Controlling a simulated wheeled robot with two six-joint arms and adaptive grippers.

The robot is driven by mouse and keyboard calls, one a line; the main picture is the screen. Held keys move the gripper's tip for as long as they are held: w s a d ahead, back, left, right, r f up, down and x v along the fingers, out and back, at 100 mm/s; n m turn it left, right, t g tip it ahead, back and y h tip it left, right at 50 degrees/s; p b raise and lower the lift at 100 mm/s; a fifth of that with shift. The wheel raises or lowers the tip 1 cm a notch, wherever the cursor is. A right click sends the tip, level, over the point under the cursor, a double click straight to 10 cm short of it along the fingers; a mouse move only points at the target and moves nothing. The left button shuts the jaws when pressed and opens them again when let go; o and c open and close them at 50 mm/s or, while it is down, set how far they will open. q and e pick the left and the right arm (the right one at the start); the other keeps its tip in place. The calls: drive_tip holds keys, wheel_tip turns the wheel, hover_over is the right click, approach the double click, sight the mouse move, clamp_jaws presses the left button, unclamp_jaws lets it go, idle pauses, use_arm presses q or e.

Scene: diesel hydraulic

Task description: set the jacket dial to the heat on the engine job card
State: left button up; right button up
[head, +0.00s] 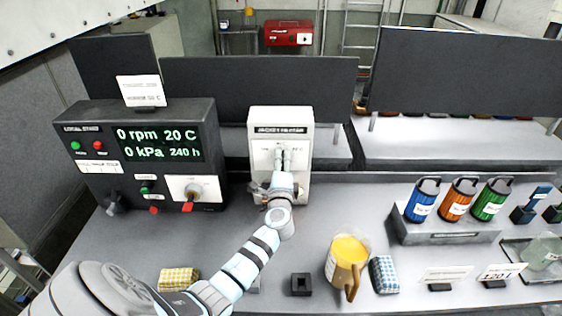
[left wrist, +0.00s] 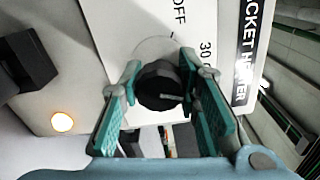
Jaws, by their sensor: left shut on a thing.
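The white jacket heater box (head: 295,116) stands upright at the back middle of the bench. Its black dial knob (left wrist: 159,84) shows in the left wrist view, with OFF and 30 printed beside it. A pale line on the knob points toward the right finger; the exact setting cannot be read. My left gripper (head: 279,158) is shut on the knob, with green finger pads on both sides (left wrist: 160,88). It hides the dial in the head view. A white card (head: 142,91) stands on the dark local stand; its small print is blurred, ending in C. My right gripper is not in view.
The local stand's display (head: 160,143) reads 0 rpm, 20 C, 0 kPa, 240 h. A yellow-filled jug (head: 345,258) stands beside a blue checked cloth (head: 384,274). Colored canisters (head: 457,199) stand on a rack at right. An orange lamp (left wrist: 63,121) glows near the knob.

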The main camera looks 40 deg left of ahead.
use_arm(q)
drive_tip(key=m+p, duration=0.1)
drive_tip(key=m, duration=0.3)
drive_tip(key=shift+m, duration=0.3)
drive_tip(key=shift+f+m+p, duration=0.15)
drive_tip(key=shift+m+p, duration=0.35)
drive_tip(key=shift+m, duration=1.1)
drive_tip(key=o, duration=1.2)
drive_tip(key=v, duration=1.2)
drive_tip(key=shift+d, duration=0.1)
